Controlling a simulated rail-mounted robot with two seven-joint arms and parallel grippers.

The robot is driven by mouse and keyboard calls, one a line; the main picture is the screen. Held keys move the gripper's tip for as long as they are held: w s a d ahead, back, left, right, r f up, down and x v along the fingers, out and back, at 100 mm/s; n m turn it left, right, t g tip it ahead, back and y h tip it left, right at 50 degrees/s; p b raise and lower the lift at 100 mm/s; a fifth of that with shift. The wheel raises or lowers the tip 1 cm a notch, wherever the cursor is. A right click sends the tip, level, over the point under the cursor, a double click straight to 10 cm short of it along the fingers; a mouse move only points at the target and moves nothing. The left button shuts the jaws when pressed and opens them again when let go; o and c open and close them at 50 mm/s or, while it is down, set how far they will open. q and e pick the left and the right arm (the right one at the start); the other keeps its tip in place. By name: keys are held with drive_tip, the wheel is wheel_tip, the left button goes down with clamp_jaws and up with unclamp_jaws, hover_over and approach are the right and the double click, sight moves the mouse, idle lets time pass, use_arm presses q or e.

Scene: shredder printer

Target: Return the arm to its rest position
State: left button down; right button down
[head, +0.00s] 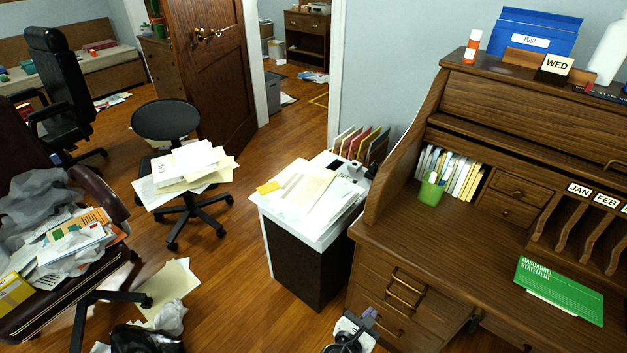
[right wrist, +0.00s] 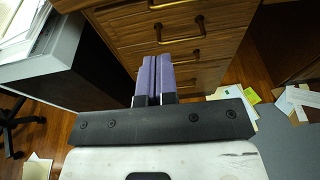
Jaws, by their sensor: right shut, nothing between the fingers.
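My right gripper (head: 370,314) shows at the bottom edge of the head view, low in front of the desk's left drawers. In the right wrist view its two purple fingers (right wrist: 157,78) are pressed together with nothing between them. Beyond the fingertips are the wooden drawer fronts (right wrist: 205,35) with metal handles. The gripper appears apart from the drawers, though the exact gap is hard to tell. My left gripper is not in view.
A roll-top desk (head: 400,222) stands right of centre. The shredder cabinet (head: 305,262), topped with papers, stands beside it. A stool (head: 165,120) with papers and a cluttered armchair (head: 75,295) stand left. Loose papers (head: 170,285) lie on the floor, with bare floor between.

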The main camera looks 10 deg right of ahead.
drive_tip(key=s+a+r+m+g+y+p, duration=0.15)
drive_tip(key=s+r+m+y, duration=0.35)
drive_tip(key=m, duration=0.7)
drive_tip(key=s+a+r+m+g+y+p, duration=0.15)
drive_tip(key=s+r+m+y, duration=0.35)
drive_tip(key=m, duration=0.7)
drive_tip(key=s+d+g+y+p, duration=0.25)
drive_tip(key=s+p, duration=0.45)
drive_tip(key=s, duration=1.1)
wheel_tip(320, 180, up, 37)
drive_tip(key=p, duration=3.7)
drive_tip(key=shift+g, duration=0.25)
